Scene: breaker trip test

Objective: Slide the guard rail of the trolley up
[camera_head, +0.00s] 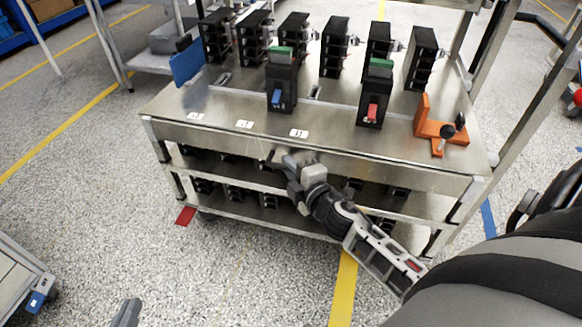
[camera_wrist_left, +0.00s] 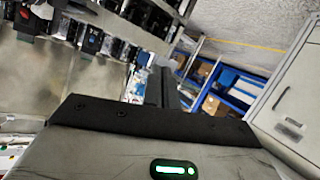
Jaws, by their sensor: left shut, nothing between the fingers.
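A low grey frame, possibly the trolley (camera_head: 22,268), shows only in part at the lower left of the head view. I cannot make out its guard rail for certain. My left gripper (camera_head: 125,312) shows only as a grey tip at the bottom edge, to the right of that frame and apart from it. In the left wrist view its dark fingers (camera_wrist_left: 162,88) are together with nothing held. My right gripper (camera_head: 288,163) is at the front edge of the steel bench; whether its fingers are apart is unclear.
The steel bench (camera_head: 222,108) carries several black breakers (camera_head: 336,47), two taller units with blue (camera_head: 277,97) and red (camera_head: 372,112) levers, and an orange bracket (camera_head: 422,126). More breakers sit on its lower shelves.

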